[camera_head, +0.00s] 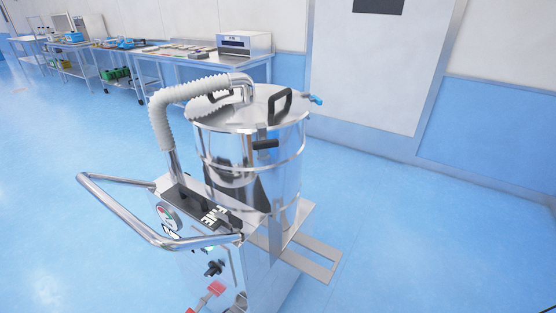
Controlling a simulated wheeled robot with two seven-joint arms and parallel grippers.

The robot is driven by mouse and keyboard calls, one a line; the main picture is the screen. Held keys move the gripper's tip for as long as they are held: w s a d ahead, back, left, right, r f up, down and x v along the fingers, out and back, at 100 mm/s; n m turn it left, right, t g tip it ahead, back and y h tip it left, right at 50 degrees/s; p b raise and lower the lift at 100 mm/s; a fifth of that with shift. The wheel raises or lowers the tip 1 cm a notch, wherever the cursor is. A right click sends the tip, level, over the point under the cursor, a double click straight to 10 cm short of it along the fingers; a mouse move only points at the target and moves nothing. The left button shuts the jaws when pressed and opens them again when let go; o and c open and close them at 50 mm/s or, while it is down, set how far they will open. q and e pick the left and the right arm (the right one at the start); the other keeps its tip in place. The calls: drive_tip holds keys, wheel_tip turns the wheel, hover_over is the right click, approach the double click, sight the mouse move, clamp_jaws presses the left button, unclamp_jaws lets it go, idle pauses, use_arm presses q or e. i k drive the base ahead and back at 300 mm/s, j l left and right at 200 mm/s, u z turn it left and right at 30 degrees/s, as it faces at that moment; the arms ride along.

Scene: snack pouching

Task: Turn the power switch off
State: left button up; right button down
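A steel machine with a large shiny drum (225,150) stands in the middle of the head view. A small black knob (213,268) sits on its front panel below the handlebar; it looks like the power switch, but its setting is too small to tell. A round gauge (167,217) with red and green marks is on the panel's upper left. Red parts (215,288) show lower down, near the bottom edge. Neither of my grippers is in view.
A bent steel handlebar (125,216) sticks out in front of the panel. A ribbed white hose (160,120) rises to the drum's lid. A flat steel fork (318,262) extends at the right. Workbenches (170,52) line the back wall. The blue floor is clear around the machine.

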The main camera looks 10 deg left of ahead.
sight(214, 269)
drive_tip(key=u, duration=1)
